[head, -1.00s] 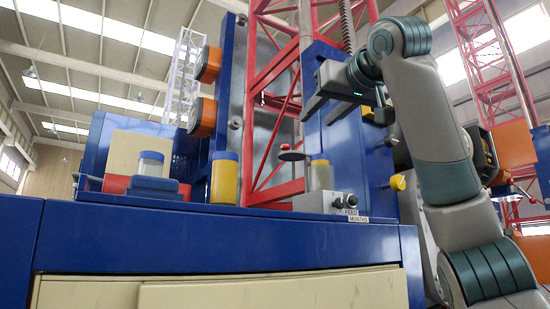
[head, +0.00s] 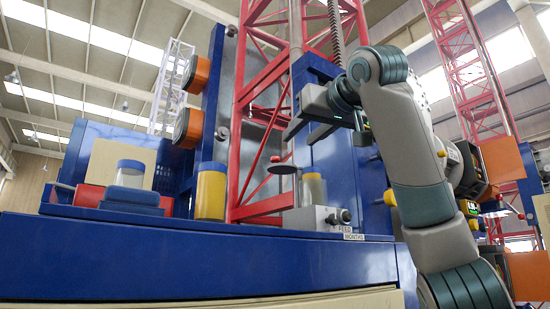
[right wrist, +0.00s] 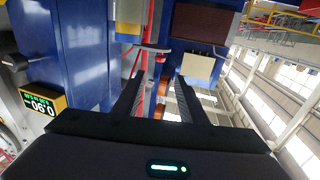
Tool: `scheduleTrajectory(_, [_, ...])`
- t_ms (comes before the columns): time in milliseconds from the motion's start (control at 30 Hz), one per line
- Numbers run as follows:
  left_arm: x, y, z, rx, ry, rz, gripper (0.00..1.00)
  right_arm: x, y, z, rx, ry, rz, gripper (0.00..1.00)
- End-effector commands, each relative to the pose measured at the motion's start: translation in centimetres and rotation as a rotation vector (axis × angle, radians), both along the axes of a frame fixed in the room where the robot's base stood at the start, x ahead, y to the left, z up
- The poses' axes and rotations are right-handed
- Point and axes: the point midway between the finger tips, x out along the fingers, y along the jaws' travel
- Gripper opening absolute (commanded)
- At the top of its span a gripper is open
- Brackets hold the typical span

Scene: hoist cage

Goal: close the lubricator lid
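In the right wrist view, the lid (right wrist: 156,47) shows edge-on beyond the two open fingers (right wrist: 157,100). My left gripper is in neither view.
A yellow jar (head: 211,191) stands left of the lubricator, and a clear jar (head: 130,174) sits farther left. Red lattice mast (head: 265,110) rises behind. A yellow knob (head: 390,198) is to the right.

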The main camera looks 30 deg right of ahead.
Motion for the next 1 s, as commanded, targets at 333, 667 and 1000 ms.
scheduleTrajectory(333, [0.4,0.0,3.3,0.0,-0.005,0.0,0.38,5.3,-0.6,0.4,-0.001,0.004,-0.002,0.38])
scheduleTrajectory(667, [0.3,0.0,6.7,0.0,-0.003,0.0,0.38,11.2,-1.1,0.5,0.0,0.002,-0.001,0.38])
scheduleTrajectory(1000, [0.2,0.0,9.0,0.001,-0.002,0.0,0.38,15.4,-1.4,0.2,0.0,0.001,-0.001,0.38])
